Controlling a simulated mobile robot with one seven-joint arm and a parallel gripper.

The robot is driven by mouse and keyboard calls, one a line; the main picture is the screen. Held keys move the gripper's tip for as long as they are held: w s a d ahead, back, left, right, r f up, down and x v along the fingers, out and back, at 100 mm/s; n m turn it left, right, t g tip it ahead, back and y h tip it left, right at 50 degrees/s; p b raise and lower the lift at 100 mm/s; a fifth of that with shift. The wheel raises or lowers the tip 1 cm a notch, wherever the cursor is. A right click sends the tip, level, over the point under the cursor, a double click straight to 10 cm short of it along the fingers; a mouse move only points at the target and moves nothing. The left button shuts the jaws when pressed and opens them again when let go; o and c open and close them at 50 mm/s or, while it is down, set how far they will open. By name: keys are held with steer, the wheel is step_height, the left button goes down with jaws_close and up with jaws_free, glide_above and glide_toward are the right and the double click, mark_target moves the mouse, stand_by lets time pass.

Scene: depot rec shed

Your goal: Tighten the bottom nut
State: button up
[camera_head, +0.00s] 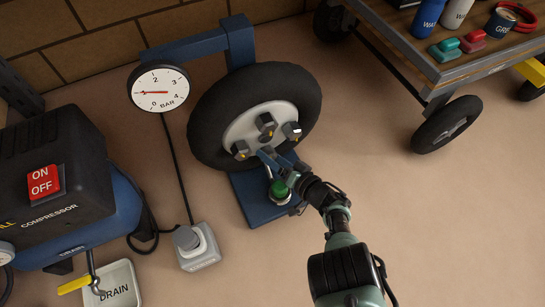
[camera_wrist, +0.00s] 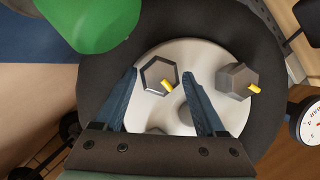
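The black-tyred wheel (camera_head: 208,128) stands upright on a blue stand, with dark hex nuts on its pale hub (camera_head: 240,127). The top nut (camera_head: 265,122), left nut (camera_head: 241,150) and right nut (camera_head: 291,130) show in the head view; the bottom nut is hidden behind my gripper (camera_head: 268,156). In the wrist view the bottom nut (camera_wrist: 158,76), with a yellow mark, lies between the two blue fingertips of my gripper (camera_wrist: 162,74). The fingers are open, with a gap to the nut on both sides. The left nut (camera_wrist: 237,82) is to its right there.
A green dome (camera_head: 280,189) sits on the stand's blue base, just below my gripper; it also looms in the wrist view (camera_wrist: 90,22). A round pressure gauge (camera_head: 158,88), a grey button box (camera_head: 197,246) and a compressor (camera_head: 60,185) are left. A cart (camera_head: 440,70) stands upper right. Right floor is clear.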

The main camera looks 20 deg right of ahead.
steer(key=shift+o, duration=0.8)
steer(key=p+v, duration=0.7)
steer(key=v, duration=0.6)
